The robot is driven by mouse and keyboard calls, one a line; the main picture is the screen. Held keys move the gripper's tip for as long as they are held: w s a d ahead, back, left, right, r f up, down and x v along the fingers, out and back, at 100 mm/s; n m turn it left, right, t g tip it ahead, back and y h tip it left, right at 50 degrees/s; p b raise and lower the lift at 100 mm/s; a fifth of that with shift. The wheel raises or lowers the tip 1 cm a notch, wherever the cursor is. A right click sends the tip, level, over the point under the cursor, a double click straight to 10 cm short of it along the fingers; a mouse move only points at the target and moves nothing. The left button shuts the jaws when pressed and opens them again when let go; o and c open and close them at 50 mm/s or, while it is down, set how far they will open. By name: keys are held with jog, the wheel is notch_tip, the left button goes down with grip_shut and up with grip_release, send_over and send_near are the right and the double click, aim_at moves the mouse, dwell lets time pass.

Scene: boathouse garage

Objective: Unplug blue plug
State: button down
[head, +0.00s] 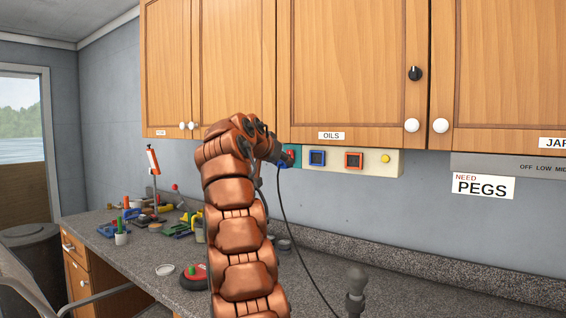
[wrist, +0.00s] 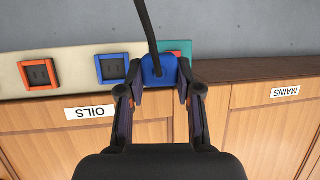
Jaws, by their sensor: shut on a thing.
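The blue plug (wrist: 159,70) is in the middle of the wrist view, with a black cable running up from it. My gripper (wrist: 158,87) is shut on it, one finger on each side. The plug is in front of the teal-and-red end of the socket strip (wrist: 80,74); whether its pins are in a socket is hidden. In the head view my gripper (head: 272,155) reaches the left end of the strip (head: 335,161), and only a bit of blue shows there. A blue-framed socket (head: 317,158) and an orange-framed socket (head: 353,160) sit beside it, both empty.
Wooden cabinets (head: 340,70) hang just above the strip. The plug's black cable (head: 290,222) hangs down past my arm towards the counter. The speckled counter (head: 130,262) has clutter at its left. A PEGS sign (head: 484,187) is on the wall to the right.

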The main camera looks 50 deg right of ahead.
jog(key=shift+w, duration=0.1)
jog(key=shift+w+a+f+n+t, duration=0.15)
jog(key=shift+w, duration=0.35)
jog(key=shift+w+a+f+n+t, duration=0.1)
jog(key=shift+w+n+t, duration=0.05)
jog(key=shift+w, duration=0.35)
jog(key=shift+w, duration=0.1)
